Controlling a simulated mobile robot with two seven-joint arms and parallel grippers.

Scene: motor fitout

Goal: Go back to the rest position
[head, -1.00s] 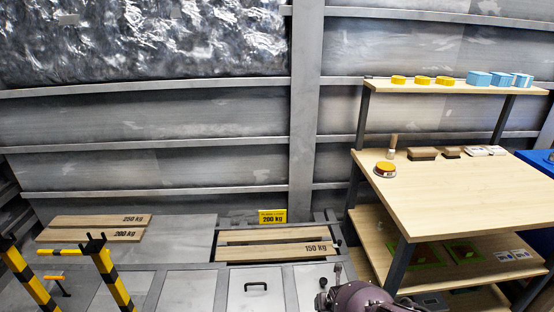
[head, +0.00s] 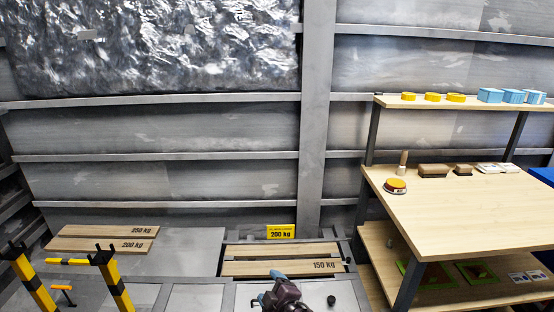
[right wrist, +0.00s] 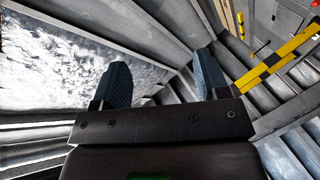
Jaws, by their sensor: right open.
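My right gripper (head: 272,284) shows at the bottom middle of the head view, in front of the floor hatch with the planks. In the right wrist view its two blue-grey fingers (right wrist: 160,82) stand wide apart with nothing between them. My left gripper is not in view.
A wooden workbench (head: 455,215) with upper and lower shelves stands at the right. Planks marked 150 kg (head: 285,267) lie in a floor recess by a yellow 200 kg sign (head: 280,232). More planks (head: 100,245) lie at the left. Yellow-black barrier posts (head: 112,280) stand at the lower left.

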